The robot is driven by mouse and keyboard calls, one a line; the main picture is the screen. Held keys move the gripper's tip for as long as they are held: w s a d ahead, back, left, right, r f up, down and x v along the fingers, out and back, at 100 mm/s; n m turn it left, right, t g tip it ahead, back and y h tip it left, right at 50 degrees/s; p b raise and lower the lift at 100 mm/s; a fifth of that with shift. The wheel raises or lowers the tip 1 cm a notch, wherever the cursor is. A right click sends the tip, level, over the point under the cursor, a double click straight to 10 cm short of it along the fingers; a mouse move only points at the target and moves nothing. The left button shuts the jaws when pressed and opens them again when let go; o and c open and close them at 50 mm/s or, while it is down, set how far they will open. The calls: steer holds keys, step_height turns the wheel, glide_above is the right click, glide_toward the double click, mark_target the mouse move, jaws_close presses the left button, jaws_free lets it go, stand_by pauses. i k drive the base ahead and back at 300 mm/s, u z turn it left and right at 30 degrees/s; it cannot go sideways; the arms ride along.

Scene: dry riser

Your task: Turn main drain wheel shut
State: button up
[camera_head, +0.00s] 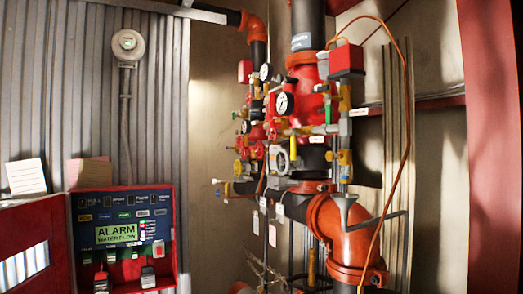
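A riser valve assembly (315,100) of red and black pipes stands right of the middle. Several small handwheels sit on its left side. I cannot tell which of these is the main drain wheel; any labels on the hanging tags are too small to read. Whether either wheel is open or shut cannot be told. My gripper is not in view.
An alarm panel (122,232) lit "ALARM WATER FLOW" is at lower left, its red door (30,250) open. A pressure gauge (284,103) and an orange cable (402,150) are on the riser. A red column (492,150) stands at right.

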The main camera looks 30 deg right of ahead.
mark_target(258, 149)
steer(key=u, duration=0.05)
steer(key=i, duration=0.95)
steer(key=z, duration=0.05)
